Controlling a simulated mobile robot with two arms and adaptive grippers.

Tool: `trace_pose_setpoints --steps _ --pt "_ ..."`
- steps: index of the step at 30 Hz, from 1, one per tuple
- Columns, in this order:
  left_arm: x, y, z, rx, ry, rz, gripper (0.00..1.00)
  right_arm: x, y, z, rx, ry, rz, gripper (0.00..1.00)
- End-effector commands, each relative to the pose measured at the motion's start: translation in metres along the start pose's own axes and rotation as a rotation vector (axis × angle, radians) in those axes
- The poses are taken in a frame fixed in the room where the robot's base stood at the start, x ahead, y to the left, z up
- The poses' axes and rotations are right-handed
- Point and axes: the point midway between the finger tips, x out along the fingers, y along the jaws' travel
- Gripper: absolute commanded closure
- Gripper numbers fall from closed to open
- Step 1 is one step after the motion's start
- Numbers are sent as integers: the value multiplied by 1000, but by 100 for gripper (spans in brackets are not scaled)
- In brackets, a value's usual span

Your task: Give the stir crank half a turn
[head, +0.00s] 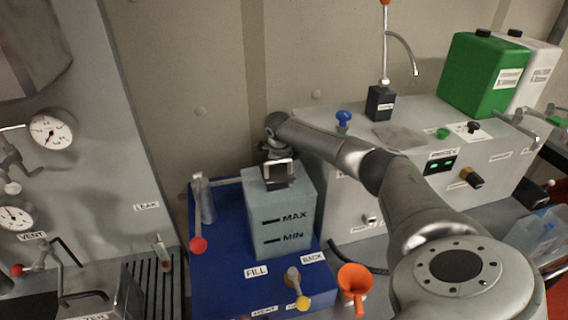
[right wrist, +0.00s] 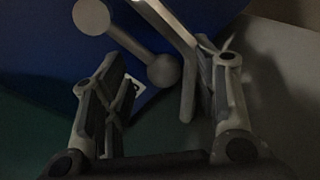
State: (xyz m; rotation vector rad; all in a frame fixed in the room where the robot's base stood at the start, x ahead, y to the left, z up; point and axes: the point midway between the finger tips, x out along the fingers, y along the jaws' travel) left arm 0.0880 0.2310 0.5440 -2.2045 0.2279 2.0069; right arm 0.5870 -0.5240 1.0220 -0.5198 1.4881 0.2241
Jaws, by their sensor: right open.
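The tank (head: 285,215) marked MAX and MIN stands on a blue base (head: 235,290) in the head view. My right gripper (head: 278,178) is at the tank's top, its arm reaching in from the right. In the right wrist view my right gripper (right wrist: 168,85) is open. A grey rod with round ends (right wrist: 128,45) and a pale bent bar (right wrist: 185,60) show between and beyond its fingers. No label marks the stir crank, and I cannot tell whether the rod is the crank or whether a finger touches it. My left gripper is not in view.
A post with a red-ended lever (head: 199,244) stands left of the tank. A yellow-ended lever (head: 302,302) and an orange funnel (head: 354,279) are in front. A grey cabinet (head: 408,150) bears a green container (head: 485,75). Gauges and valves are at the left.

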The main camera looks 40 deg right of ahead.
Motion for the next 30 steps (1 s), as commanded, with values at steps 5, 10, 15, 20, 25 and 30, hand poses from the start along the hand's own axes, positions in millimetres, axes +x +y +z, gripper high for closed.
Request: trace_pose_setpoints --steps 5,10,15,20,25,30 --pt "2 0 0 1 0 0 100 2 0 0 0 -1 0 46" --pt "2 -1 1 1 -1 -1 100 2 0 0 0 -1 0 46" --pt "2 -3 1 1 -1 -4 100 2 0 0 1 -1 0 67" --pt "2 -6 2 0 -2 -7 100 2 0 0 1 -1 0 87" --pt "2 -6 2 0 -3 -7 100 2 -1 0 2 -1 -1 100" --pt "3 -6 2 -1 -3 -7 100 3 -3 -4 2 -2 -1 100"
